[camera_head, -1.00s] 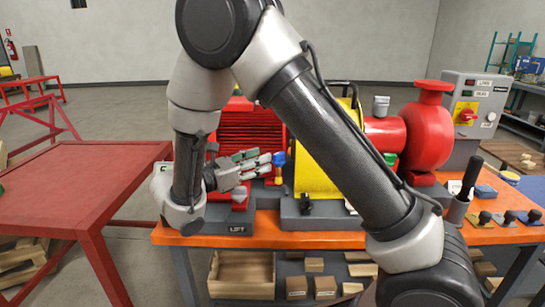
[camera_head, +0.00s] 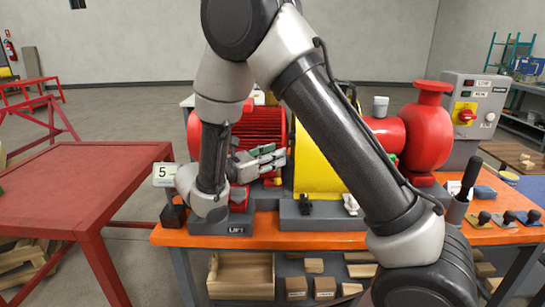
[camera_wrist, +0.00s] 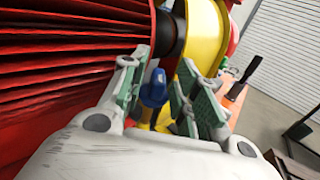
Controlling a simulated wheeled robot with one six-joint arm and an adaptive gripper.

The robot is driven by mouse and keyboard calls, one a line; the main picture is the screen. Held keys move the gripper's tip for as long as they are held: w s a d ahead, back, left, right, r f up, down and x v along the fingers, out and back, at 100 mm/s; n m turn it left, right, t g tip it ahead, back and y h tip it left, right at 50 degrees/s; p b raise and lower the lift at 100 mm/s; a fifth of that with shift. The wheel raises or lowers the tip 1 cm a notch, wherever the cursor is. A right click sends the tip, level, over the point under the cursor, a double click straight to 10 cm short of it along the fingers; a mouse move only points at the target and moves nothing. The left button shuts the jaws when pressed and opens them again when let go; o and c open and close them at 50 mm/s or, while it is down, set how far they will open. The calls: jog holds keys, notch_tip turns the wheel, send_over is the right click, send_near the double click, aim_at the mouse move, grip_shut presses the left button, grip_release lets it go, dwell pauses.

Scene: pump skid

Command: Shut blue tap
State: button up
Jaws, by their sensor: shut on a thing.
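The blue tap (camera_wrist: 153,88) shows in the wrist view as a blue handle between the motor and the yellow guard. A yellow part (camera_wrist: 155,116) shows below it. My gripper (camera_wrist: 160,78) has its green-padded fingers on either side of the handle and is shut on it. In the head view my gripper (camera_head: 262,161) reaches in from the left, in front of the red motor. The tap is hidden behind my fingers there.
The red motor (camera_head: 252,127) and yellow guard (camera_head: 314,165) stand close around my gripper. A red pump (camera_head: 427,135) and a grey control box (camera_head: 472,105) stand to the right. The red table (camera_head: 70,190) is clear.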

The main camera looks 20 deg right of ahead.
jog(key=shift+w+f+m+g+h, duration=0.15)
jog(key=shift+m+g+h, duration=0.15)
jog(key=shift+m+g, duration=0.6)
jog(key=shift+w+r+m+g+h, duration=0.1)
jog(key=shift+m+g+h, duration=0.3)
jog(key=shift+g, duration=0.8)
jog(key=o, duration=0.6)
jog(key=shift+a, duration=0.1)
jog(key=shift+o, duration=0.2)
jog(key=a, duration=0.4)
jog(key=s+a, duration=0.1)
jog(key=a, duration=0.3)
jog(key=s+a, duration=0.1)
jog(key=a, duration=0.3)
jog(key=shift+o, duration=0.4)
